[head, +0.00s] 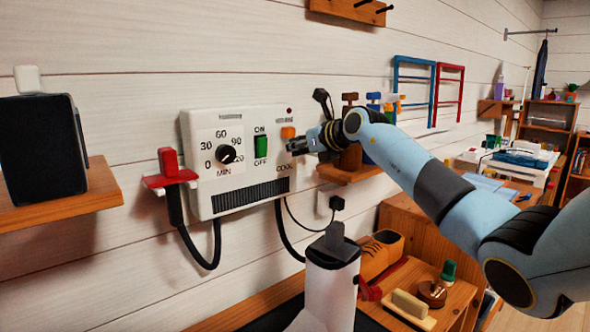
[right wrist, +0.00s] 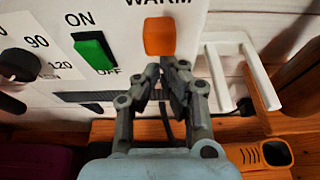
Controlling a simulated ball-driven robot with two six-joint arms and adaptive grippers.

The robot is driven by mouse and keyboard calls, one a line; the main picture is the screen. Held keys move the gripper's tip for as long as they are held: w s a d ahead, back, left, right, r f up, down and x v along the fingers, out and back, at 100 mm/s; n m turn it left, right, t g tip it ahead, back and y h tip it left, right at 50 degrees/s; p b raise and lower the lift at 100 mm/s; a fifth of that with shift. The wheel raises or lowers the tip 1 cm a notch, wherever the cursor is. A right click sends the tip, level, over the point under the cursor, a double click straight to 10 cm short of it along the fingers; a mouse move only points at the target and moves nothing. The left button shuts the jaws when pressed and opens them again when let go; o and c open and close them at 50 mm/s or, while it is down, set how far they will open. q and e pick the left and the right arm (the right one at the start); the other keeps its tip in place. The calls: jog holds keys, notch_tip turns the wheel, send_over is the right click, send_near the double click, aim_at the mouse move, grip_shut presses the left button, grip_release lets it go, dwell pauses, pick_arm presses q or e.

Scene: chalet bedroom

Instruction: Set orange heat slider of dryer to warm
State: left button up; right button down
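The white wall dryer (head: 232,192) hangs on the plank wall and also shows in the right wrist view (right wrist: 60,20). Its orange heat slider (head: 288,132) is at the upper right of the panel, above the COOL label. In the right wrist view the slider (right wrist: 160,36) sits just under the WARM label. My right gripper (head: 296,147) is just below the slider. In the right wrist view its fingertips (right wrist: 161,72) are together, empty, close under the slider; I cannot tell whether they touch it. My left gripper is not in view.
A green ON/OFF switch (head: 262,144) and a black timer dial (head: 226,154) are left of the slider. A red piece (head: 169,162) rests on a bracket at the dryer's left. A dark speaker (head: 40,140) stands on a shelf. A wooden shelf (head: 350,170) is at right.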

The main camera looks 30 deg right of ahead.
jog(key=shift+r, duration=0.2)
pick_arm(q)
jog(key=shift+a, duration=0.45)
pick_arm(e)
jog(key=v, duration=1.2)
jog(key=shift+f, duration=0.3)
